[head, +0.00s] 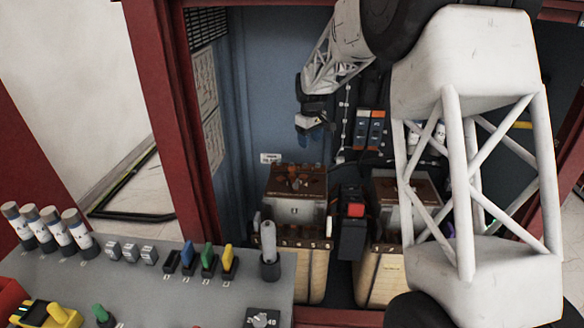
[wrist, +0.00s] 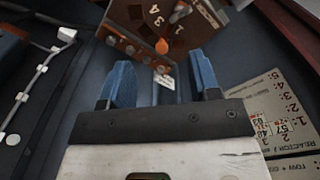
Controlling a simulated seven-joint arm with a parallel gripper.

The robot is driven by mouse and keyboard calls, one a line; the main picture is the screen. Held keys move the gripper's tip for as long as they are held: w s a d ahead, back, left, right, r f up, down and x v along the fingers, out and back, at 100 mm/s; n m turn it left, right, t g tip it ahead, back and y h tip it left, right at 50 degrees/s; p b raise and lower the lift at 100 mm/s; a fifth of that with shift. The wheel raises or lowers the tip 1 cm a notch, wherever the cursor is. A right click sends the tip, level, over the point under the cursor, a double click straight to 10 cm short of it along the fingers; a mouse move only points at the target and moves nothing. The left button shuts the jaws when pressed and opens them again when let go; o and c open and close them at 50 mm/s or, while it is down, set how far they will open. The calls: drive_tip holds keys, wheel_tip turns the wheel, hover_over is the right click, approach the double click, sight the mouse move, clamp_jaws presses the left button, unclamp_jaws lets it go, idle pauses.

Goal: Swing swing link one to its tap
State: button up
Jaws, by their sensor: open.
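My gripper (head: 311,126) hangs above the left transformer unit (head: 295,210) in the head view, apart from it. In the wrist view its two blue fingers (wrist: 162,84) are spread, with nothing held between them. Beyond the fingertips is the unit's brown top plate (wrist: 138,18), with printed numbers and a row of round copper-coloured studs (wrist: 128,50). A small orange-tipped part (wrist: 162,46) shows there near a grey metal piece (wrist: 181,12). I cannot tell for sure which part is swing link one.
A second unit (head: 390,208) stands to the right, partly behind my arm. A panel of switches (head: 190,285) is in front. A printed label (wrist: 278,112) is at right in the wrist view.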

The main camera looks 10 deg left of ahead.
drive_tip(key=n, duration=0.2)
hover_over(292, 168)
wheel_tip(292, 168, down, 9)
drive_tip(key=shift+f, duration=0.1)
drive_tip(key=shift+f, duration=0.1)
drive_tip(key=shift+f, duration=3.8)
drive_tip(key=shift+c, duration=0.2)
clamp_jaws()
